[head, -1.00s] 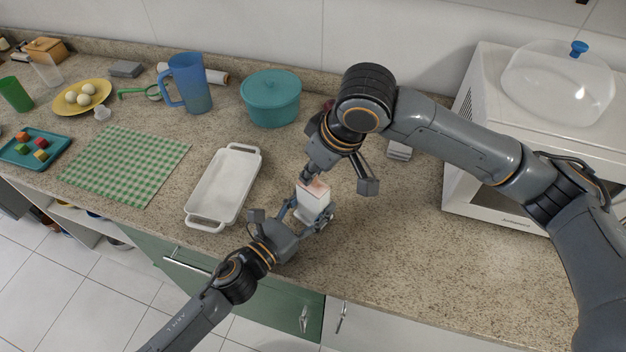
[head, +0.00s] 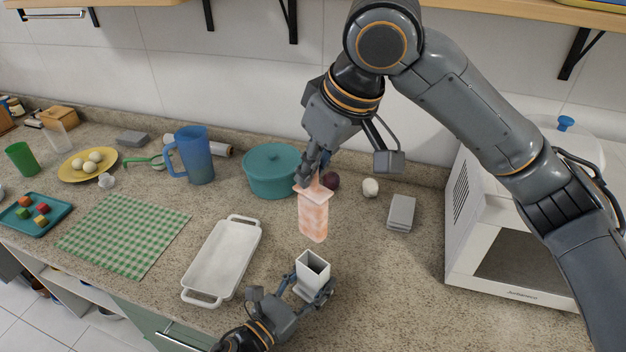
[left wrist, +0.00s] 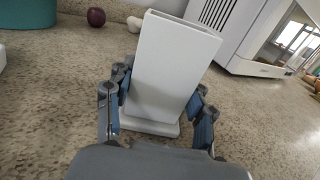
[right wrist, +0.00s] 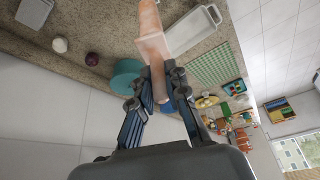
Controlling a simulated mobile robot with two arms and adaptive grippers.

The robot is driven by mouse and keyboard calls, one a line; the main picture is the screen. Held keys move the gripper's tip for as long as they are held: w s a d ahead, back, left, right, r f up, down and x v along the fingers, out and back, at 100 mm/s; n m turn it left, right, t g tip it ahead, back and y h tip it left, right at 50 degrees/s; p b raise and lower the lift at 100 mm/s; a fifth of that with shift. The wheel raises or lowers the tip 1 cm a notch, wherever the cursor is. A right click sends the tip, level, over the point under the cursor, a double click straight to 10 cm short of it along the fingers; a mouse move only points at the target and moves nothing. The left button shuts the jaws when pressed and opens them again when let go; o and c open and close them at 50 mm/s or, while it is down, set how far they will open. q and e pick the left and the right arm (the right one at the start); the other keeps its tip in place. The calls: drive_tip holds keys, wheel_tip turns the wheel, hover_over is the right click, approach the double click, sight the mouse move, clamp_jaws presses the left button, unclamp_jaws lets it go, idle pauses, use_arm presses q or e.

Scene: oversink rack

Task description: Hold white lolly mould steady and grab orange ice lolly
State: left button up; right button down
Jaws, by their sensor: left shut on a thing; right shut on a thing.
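The white lolly mould (head: 312,268) stands upright on the counter and its open top shows an empty inside. My left gripper (head: 315,290) is shut around its lower part; the left wrist view shows the mould (left wrist: 168,75) between the two fingers (left wrist: 160,112). The orange ice lolly (head: 313,215) hangs in the air above the mould, clear of it. The right wrist view shows the lolly (right wrist: 152,42) extending from the fingers (right wrist: 158,90).
A white tray (head: 222,262) lies left of the mould. Behind are a teal pot (head: 270,172), a blue jug (head: 192,158), a dark red round item (head: 331,181) and a grey box (head: 401,212). A white microwave (head: 520,240) stands at the right. The counter right of the mould is clear.

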use_arm(q)
drive_tip(key=o, duration=1.3)
